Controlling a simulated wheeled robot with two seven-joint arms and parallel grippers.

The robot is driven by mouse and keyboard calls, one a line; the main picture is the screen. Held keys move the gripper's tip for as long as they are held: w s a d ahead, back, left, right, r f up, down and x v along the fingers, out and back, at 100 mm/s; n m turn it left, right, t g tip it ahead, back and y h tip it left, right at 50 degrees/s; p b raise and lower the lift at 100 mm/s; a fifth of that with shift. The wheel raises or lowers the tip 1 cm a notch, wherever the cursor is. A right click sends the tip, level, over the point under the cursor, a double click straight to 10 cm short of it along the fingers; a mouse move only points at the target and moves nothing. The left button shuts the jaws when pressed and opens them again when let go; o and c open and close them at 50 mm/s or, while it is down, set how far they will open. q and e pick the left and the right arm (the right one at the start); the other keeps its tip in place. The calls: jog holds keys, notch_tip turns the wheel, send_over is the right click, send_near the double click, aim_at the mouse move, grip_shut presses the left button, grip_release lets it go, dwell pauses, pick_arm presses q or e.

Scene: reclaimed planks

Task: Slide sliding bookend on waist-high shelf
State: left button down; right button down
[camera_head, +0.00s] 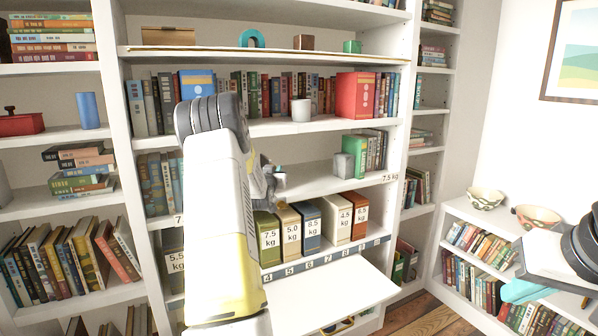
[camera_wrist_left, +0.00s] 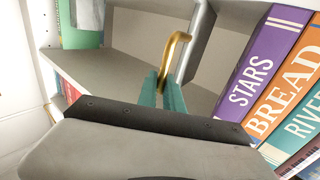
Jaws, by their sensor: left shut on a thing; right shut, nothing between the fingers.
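My left gripper (camera_head: 277,172) is in front of the waist-high shelf (camera_head: 310,186), near its middle. In the left wrist view its teal fingers (camera_wrist_left: 169,92) are shut on a brass handle (camera_wrist_left: 178,48). The handle joins a grey upright panel (camera_wrist_left: 198,45), which looks like the sliding bookend. To the right of the panel stand books marked STARS (camera_wrist_left: 255,65), BREAD (camera_wrist_left: 290,75) and RIVER (camera_wrist_left: 305,120). In the head view my left arm hides part of this shelf. My right gripper (camera_head: 528,291) is shut and empty at the lower right.
A grey block (camera_head: 343,165) stands beside books on the shelf's right part. Weight-marked boxes (camera_head: 305,222) fill the shelf below. A white board (camera_head: 330,295) juts out lower down. Bowls (camera_head: 486,198) sit on the low bookcase at right.

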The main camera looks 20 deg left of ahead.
dwell(0.9)
pick_arm(q)
jog(key=s+a, duration=0.4)
jog(key=s, duration=0.1)
jog(key=shift+s+a, duration=0.15)
jog(key=shift+a, duration=0.1)
jog(key=c, duration=1.5)
grip_release()
